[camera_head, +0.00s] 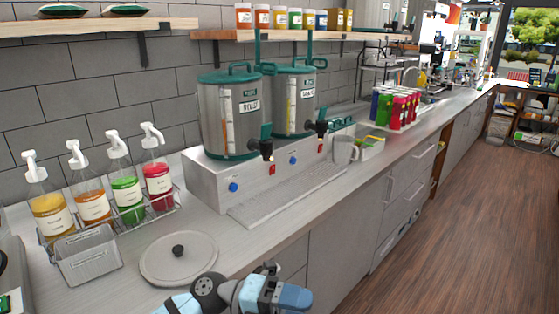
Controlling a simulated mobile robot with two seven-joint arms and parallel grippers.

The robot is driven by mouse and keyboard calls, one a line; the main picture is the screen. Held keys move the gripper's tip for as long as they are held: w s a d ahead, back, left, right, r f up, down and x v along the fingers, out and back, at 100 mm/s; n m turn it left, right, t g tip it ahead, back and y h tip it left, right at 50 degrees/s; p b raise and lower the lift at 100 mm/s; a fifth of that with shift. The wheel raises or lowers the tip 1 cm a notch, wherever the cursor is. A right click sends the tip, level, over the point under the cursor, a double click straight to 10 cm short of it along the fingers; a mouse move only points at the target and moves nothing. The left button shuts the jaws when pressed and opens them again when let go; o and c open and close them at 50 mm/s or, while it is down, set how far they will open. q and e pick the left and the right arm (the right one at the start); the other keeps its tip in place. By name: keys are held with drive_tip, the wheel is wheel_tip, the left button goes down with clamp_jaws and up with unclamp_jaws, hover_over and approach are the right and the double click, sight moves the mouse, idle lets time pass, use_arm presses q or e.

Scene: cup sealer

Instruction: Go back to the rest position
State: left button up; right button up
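Part of one of my arms, grey and light blue, shows at the bottom edge in the head view, in front of the counter edge. I cannot tell which arm it is. No gripper fingers show in the picture, so I cannot see whether either gripper is open or holds something. The task names no object.
The counter (195,206) holds a bottle rack with several pump bottles (128,188), a grey bin (88,256), a round lid (180,258), and a dispenser base (240,184) with two steel urns (228,115). Open floor (465,225) lies right.

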use_arm(q)
drive_tip(key=w+a+f+n+t+y+p, duration=0.1)
drive_tip(key=a+f+n+t+y+p, duration=0.3)
drive_tip(key=n+t, duration=0.75)
drive_tip(key=w+a+f+n+t+b, duration=0.1)
drive_tip(key=w+a+f+n+t, duration=0.1)
drive_tip(key=a+n+t, duration=0.7)
drive_tip(key=s+a+f+n+g+y+p, duration=0.1)
drive_tip(key=s+a+f+n+g+y, duration=0.1)
drive_tip(key=s+a+f+n+y, duration=0.3)
drive_tip(key=s+a+f+n+g+y+p, duration=0.2)
drive_tip(key=s+a+f+n+y, duration=0.3)
drive_tip(key=s+f+n, duration=0.5)
wheel_tip(320, 180, down, 4)
drive_tip(key=shift+s+f+n+y, duration=0.15)
drive_tip(key=shift+f+n+y, duration=0.05)
drive_tip(key=shift+n+y, duration=0.3)
drive_tip(key=shift+c, duration=1.2)
drive_tip(key=shift+a, duration=0.1)
drive_tip(key=shift+c, duration=0.4)
